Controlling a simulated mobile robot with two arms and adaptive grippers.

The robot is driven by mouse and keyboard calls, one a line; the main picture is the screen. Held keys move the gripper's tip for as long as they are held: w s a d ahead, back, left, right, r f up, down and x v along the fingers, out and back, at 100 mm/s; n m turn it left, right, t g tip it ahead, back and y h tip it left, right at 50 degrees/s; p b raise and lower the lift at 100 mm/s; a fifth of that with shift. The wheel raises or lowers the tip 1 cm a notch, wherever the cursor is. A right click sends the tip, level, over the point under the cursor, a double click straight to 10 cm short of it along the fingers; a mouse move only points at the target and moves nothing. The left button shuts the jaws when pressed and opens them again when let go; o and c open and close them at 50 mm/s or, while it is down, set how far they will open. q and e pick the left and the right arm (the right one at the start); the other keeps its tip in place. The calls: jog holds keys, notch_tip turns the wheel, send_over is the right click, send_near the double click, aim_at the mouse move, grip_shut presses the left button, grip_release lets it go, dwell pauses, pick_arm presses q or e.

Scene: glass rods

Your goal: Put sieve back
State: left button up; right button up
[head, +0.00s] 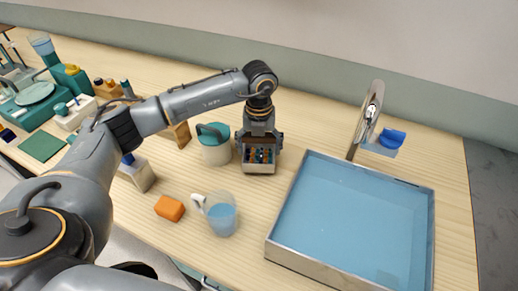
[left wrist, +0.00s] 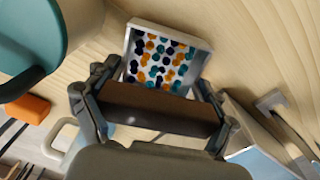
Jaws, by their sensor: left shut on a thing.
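My left gripper (head: 258,158) is over the counter, between the lidded jar and the sink. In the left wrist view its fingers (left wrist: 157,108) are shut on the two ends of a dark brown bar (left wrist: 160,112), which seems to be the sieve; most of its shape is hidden. A small white box (left wrist: 135,38) with several orange, teal and dark round ends shows just beyond the bar. In the head view this box (head: 258,170) is right under the gripper. I cannot tell whether bar and box touch. My right gripper is out of view.
A teal-lidded jar (head: 214,150) stands close left of the gripper. A blue-filled pitcher (head: 221,215) and an orange block (head: 170,208) are nearer me. Bare counter lies between pitcher and sink.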

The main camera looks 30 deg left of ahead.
pick_arm(q)
jog(key=shift+f, duration=0.75)
jog(key=shift+f, duration=0.25)
jog(key=o, duration=1.2)
jog(key=shift+r, duration=0.15)
